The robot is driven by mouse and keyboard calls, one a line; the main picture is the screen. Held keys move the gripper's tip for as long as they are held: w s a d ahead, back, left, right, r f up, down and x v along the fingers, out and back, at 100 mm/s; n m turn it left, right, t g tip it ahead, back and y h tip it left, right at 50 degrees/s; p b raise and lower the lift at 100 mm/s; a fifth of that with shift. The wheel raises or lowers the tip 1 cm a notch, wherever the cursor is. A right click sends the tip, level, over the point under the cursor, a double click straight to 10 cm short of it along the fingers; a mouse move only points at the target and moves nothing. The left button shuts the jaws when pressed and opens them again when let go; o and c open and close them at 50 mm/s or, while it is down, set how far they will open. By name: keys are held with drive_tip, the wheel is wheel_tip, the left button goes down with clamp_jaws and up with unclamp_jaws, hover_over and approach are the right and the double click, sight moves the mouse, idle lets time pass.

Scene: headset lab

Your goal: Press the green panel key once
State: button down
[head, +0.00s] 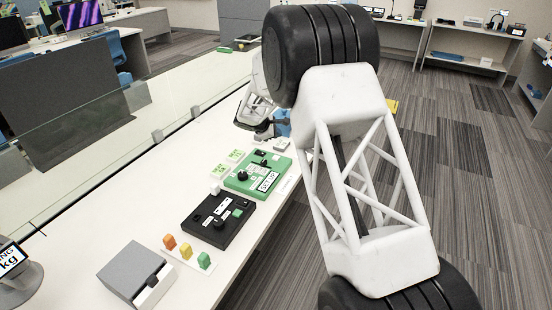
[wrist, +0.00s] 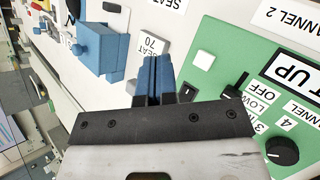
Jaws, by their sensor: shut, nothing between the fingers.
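The green panel (head: 243,185) lies on the white bench in the head view, with a black knob and white labels on top. In the wrist view the green panel (wrist: 221,35) fills the right side. It carries a white square key (wrist: 203,59), a black switch and a black knob (wrist: 282,151). My gripper (wrist: 157,62) is shut and empty, its blue fingers together beside the panel's left edge, to the left of the white key. Whether the fingers touch anything cannot be told. In the head view my gripper (head: 263,132) is small and partly hidden beyond the green panel.
A black panel (head: 195,222) with a green square stands nearer on the bench. Orange, yellow and green pieces (head: 204,260) and a grey box (head: 130,270) are nearer still. A white block marked SEAT 70 (wrist: 152,43) and a blue box (wrist: 100,45) are close to the fingers.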

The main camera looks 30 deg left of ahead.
sight(276, 158)
drive_tip(key=shift+f, duration=4.3)
drive_tip(key=shift+f, duration=0.85)
drive_tip(key=shift+r, duration=0.85)
drive_tip(key=shift+r, duration=0.15)
drive_tip(key=shift+r, duration=2.35)
